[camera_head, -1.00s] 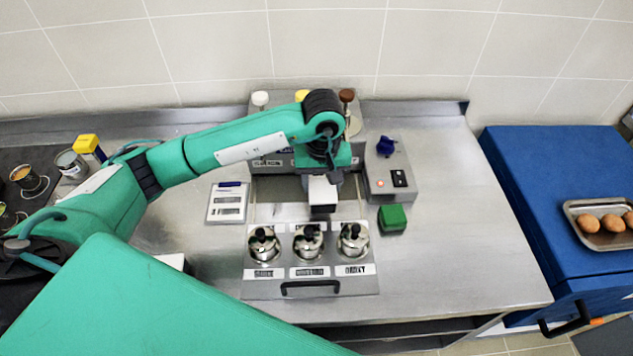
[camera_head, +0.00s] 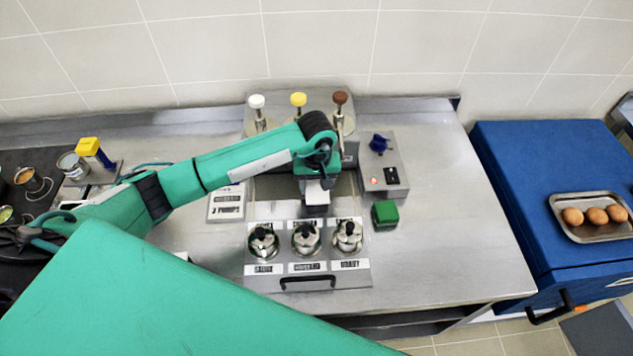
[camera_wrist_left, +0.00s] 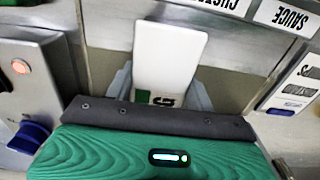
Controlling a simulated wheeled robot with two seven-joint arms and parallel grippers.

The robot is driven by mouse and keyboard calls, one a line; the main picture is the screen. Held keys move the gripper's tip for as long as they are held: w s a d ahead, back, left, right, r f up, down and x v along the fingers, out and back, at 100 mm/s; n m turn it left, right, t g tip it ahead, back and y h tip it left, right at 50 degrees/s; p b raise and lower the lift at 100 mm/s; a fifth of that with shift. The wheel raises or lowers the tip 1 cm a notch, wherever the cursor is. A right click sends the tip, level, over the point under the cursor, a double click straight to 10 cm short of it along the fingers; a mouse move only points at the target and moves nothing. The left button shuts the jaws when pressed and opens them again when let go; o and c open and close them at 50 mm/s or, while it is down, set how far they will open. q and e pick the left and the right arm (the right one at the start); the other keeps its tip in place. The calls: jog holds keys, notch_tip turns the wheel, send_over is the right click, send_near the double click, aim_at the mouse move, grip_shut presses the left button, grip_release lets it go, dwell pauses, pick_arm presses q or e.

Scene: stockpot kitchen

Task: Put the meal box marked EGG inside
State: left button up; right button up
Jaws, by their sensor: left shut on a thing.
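My left gripper (camera_head: 316,193) hangs over the open bay behind the three lidded pots, pointing down. It is shut on a white, flat-faced item (camera_head: 316,188). In the left wrist view the white item (camera_wrist_left: 168,55) stands between the grey fingers (camera_wrist_left: 160,88). A green patch and part of some dark lettering show low on it. The rest of its marking is hidden by the gripper, so I cannot read EGG on it. I cannot tell whether its lower end touches anything. My right gripper is not in view.
Lidded pots (camera_head: 306,240) stand in front of the bay, pumps (camera_head: 298,100) behind. A switch box (camera_head: 397,168) with a blue knob and a green block (camera_head: 385,216) are to the right. A blue cabinet (camera_head: 520,165) carries an egg tray (camera_head: 590,236). The right counter is clear.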

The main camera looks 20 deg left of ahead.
pick_arm(q)
jog(key=shift+f, duration=0.1)
jog(key=o, duration=0.7)
jog(key=shift+f, duration=0.1)
jog(key=o, duration=0.5)
